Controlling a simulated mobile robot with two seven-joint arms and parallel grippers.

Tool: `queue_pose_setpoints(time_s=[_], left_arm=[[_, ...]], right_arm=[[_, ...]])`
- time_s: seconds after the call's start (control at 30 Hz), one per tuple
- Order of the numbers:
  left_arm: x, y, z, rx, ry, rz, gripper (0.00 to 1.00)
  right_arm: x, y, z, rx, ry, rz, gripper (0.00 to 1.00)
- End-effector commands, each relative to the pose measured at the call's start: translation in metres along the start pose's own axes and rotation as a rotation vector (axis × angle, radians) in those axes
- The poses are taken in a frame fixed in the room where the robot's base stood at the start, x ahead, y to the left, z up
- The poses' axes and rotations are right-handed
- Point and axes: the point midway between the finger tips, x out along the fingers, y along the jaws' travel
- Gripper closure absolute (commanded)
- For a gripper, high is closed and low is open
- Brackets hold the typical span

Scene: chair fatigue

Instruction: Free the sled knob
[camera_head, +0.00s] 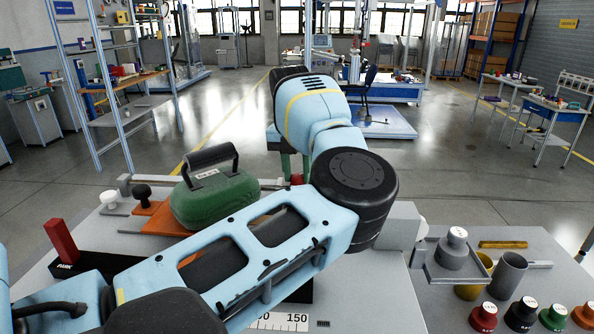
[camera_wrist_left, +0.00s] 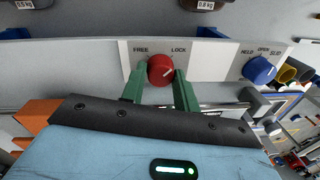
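The red knob (camera_wrist_left: 161,70) sits on a grey panel between the labels FREE and LOCK in the left wrist view. A light mark on it seems to point to the upper left, the FREE side. My left gripper (camera_wrist_left: 160,80) has one green finger on each side of the knob, with no clear gap. In the head view the red knob (camera_head: 297,179) shows just below the green fingers, partly hidden. My left arm crosses the bench and hides much of it. A green weight (camera_head: 215,200) with a black handle rests on an orange plate (camera_head: 150,222). My right gripper is not in view.
A blue knob (camera_wrist_left: 259,70) sits to the right on the same panel. A red block (camera_head: 62,242) stands by the PARK label. Several coloured knobbed weights and a grey cup (camera_head: 507,275) are on the right. A scale strip (camera_head: 285,321) lies in front.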

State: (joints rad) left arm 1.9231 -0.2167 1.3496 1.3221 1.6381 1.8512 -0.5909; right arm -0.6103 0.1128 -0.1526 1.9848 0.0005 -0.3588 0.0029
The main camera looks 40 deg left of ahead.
Motion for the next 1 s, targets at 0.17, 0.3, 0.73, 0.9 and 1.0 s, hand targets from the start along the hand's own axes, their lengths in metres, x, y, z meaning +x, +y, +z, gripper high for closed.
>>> queue_pose_setpoints(time_s=[0.17, 0.3, 0.73, 0.9, 1.0], left_arm=[[0.0, 0.0, 0.0, 0.0, 0.0, 0.0, 0.92], [-0.001, 0.0, 0.0, -0.01, -0.001, 0.0, 0.92], [-0.002, -0.001, -0.001, -0.233, -0.019, -0.001, 0.92], [-0.002, -0.001, -0.001, -0.392, -0.03, -0.002, 0.92], [-0.002, -0.001, -0.001, -0.487, -0.037, -0.002, 0.92]], right_arm=[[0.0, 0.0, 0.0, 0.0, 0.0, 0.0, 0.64], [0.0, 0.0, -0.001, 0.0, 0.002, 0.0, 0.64], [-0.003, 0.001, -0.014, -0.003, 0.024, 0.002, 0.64], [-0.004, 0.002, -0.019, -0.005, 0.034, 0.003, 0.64], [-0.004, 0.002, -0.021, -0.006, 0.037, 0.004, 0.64]])
